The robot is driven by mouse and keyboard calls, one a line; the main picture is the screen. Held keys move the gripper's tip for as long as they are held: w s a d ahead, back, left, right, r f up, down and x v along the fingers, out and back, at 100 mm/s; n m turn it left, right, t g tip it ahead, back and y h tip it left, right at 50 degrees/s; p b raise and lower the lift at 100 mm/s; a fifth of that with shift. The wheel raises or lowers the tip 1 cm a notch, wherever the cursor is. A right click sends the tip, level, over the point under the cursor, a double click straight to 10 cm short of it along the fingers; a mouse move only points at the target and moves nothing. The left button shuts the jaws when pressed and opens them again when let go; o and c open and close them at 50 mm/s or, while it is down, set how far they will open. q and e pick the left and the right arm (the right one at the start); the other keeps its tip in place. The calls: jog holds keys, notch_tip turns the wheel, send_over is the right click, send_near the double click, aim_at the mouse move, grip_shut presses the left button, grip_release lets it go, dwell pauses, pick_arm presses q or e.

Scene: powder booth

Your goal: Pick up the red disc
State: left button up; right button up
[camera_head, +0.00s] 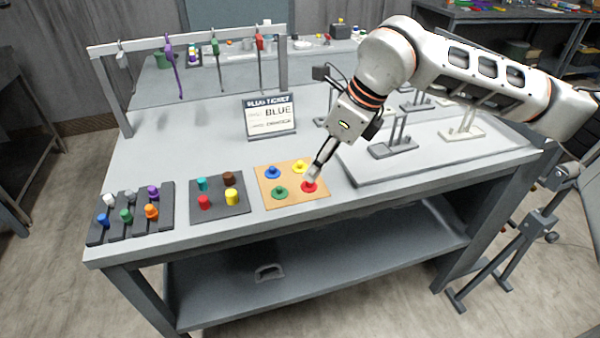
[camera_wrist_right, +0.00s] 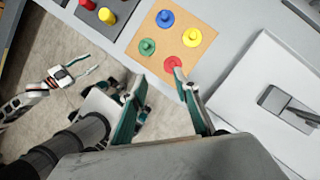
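The red disc (camera_head: 309,187) has a small knob and lies at the front right corner of a tan board (camera_head: 292,199). My right gripper (camera_head: 314,176) is just above it, pointing down. In the right wrist view my right gripper (camera_wrist_right: 160,76) is open, and the red disc (camera_wrist_right: 172,63) shows just beyond its fingertips, nearer the right finger. Nothing is held, and contact with the disc cannot be told. My left gripper (camera_wrist_right: 84,68) shows small at the left of the wrist view, over the floor, fingers apart; the head view does not show it.
The board also holds a blue disc (camera_head: 272,172), a yellow disc (camera_head: 299,167) and a green disc (camera_head: 280,192). Dark trays with coloured plugs (camera_head: 204,201) stand left. A pale raised panel with metal stands (camera_head: 394,149) is to the right.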

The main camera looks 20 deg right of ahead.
aim_at(309, 184)
jog(key=shift+w+d+f+h, duration=0.3)
jog(key=shift+w+f, duration=0.45)
jog(key=x, duration=0.5)
jog(key=shift+w+d+f, duration=0.2)
jog(key=shift+w+f, duration=0.05)
jog(key=shift+w, duration=0.1)
jog(key=c, duration=0.8)
